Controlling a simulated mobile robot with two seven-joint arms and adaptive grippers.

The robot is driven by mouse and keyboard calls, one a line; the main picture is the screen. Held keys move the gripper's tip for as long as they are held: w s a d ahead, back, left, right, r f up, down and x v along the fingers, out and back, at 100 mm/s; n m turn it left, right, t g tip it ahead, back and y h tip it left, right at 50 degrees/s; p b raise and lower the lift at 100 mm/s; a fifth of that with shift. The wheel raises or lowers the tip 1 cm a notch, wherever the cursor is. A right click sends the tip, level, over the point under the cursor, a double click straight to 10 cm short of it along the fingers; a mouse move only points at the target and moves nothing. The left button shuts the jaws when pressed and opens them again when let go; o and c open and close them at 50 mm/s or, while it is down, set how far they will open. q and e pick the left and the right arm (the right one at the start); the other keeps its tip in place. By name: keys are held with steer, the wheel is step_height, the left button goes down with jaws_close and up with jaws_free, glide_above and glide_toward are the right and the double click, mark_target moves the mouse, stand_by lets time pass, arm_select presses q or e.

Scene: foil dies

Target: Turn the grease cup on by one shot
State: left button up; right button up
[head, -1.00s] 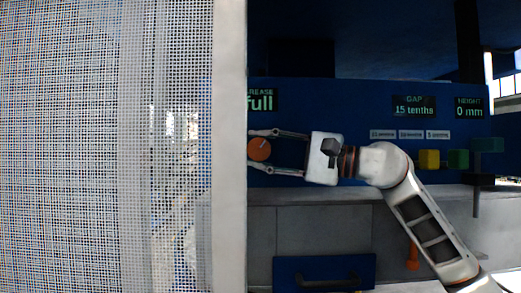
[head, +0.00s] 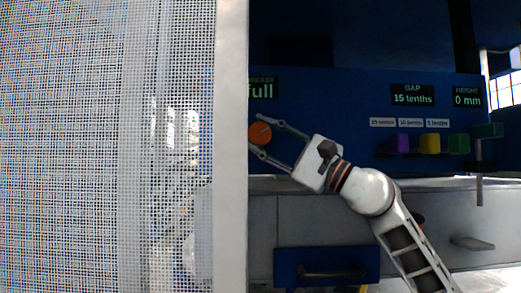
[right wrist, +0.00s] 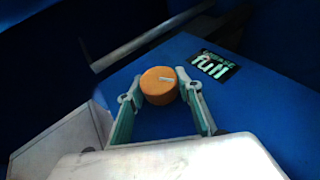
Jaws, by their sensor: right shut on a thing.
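The grease cup is an orange round knob (head: 260,134) on the blue panel, just right of the pale post in the head view. My right gripper (head: 261,135) has its fingers on either side of the knob and is shut on it. In the right wrist view the knob (right wrist: 159,86) sits between the two fingertips, with a pale line mark on its face. The left gripper is not in view.
A mesh screen with a pale post (head: 231,150) fills the left side. The gap display (head: 412,95) reads 15 tenths and the height display (head: 468,97) 0 mm. Purple (head: 398,144), yellow (head: 429,143) and green (head: 459,144) blocks sit right. A blue drawer (head: 327,267) is below.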

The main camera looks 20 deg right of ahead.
steer(key=shift+m+t, duration=1.1)
steer(key=shift+t, duration=0.3)
steer(key=o, duration=1.1)
steer(key=shift+f, duration=0.1)
steer(key=v, duration=1.2)
steer(key=shift+w, duration=0.1)
